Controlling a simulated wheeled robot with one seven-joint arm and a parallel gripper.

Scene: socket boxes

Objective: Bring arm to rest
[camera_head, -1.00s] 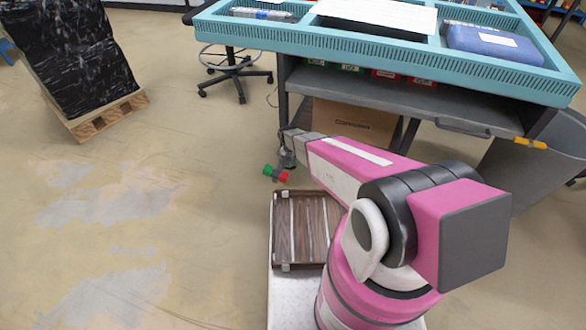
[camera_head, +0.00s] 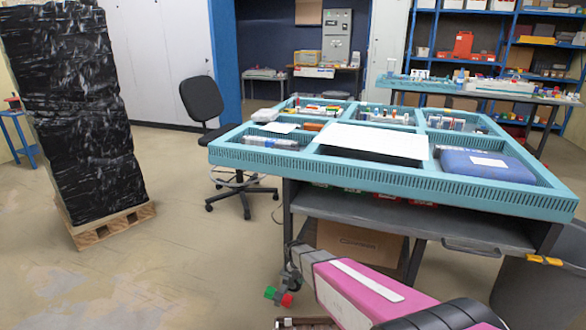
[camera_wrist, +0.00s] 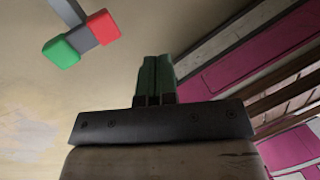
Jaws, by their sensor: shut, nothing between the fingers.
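My arm reaches up from the bottom right of the head view, a pink link (camera_head: 352,292) ending in a grey joint near the workbench front. In the wrist view my gripper (camera_wrist: 155,80) shows dark green fingers, close together, with nothing between them. My gripper cannot be made out clearly in the head view. A small piece with a red end and a green end (camera_head: 279,296) shows beside the arm's far joint; it also shows at the upper left of the wrist view (camera_wrist: 82,39), apart from the fingers. I cannot tell what it belongs to.
A teal-rimmed workbench (camera_head: 400,184) stands ahead, with a blue box (camera_head: 487,165) and papers on it. A cardboard box (camera_head: 358,243) is beneath. A black chair (camera_head: 203,100) is left of it, and a black-wrapped pallet stack (camera_head: 75,110) farther left. The left floor is open.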

